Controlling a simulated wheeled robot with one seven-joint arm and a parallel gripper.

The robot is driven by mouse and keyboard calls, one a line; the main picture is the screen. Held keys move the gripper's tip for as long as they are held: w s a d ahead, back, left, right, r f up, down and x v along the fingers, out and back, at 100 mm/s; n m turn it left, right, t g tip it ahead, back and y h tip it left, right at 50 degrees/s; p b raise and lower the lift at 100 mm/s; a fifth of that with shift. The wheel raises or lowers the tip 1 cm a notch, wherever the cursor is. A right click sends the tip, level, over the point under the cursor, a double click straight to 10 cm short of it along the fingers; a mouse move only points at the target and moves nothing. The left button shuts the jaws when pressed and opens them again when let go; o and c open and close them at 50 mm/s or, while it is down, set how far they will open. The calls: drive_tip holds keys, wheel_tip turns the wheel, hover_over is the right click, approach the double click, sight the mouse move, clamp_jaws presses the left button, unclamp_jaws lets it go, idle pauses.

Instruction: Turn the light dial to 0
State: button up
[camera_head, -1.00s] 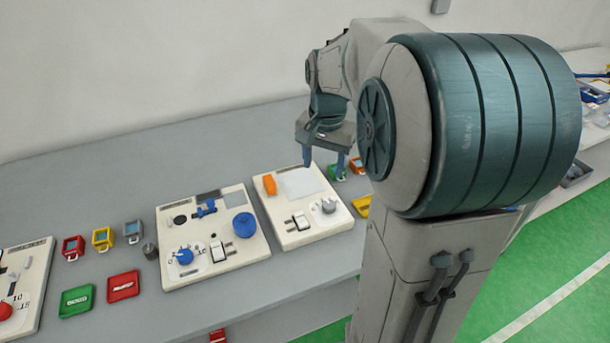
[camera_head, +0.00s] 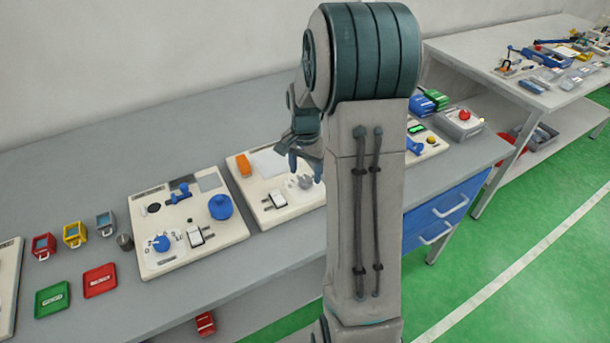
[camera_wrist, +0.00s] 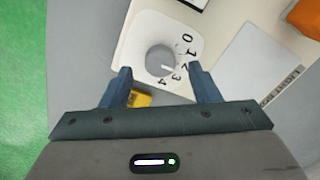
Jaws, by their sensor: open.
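The light dial is a round grey knob (camera_wrist: 160,60) on a white plate marked 0 to 4. Its pale pointer mark faces the 2 and 3; I cannot tell which exactly. In the head view the dial (camera_head: 305,182) sits on the right part of a cream panel (camera_head: 257,205). My gripper (camera_wrist: 160,71) is open and empty. In the wrist view its two dark blue fingers are apart, with the knob seen between and beyond their tips. In the head view my gripper (camera_head: 306,165) is above the dial's panel and close to the dial.
The panel also holds a white switch (camera_head: 275,200), an orange part (camera_head: 243,165) and a pale plate (camera_head: 268,162). A second panel (camera_head: 165,262) with a blue knob (camera_head: 221,207) lies to the left. A yellow piece (camera_wrist: 140,98) lies near the panel edge.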

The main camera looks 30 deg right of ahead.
sight(305, 183)
drive_tip(key=shift+f, duration=1.35)
drive_tip(key=c, duration=1)
drive_tip(key=shift+n, duration=0.4)
drive_tip(key=n+b, duration=0.1)
drive_tip(key=n, duration=0.3)
drive_tip(key=shift+n, duration=0.4)
drive_tip(key=n, duration=0.6)
drive_tip(key=shift+b, duration=0.3)
drive_tip(key=shift+w+r+n, duration=0.1)
drive_tip(key=shift+n, duration=0.2)
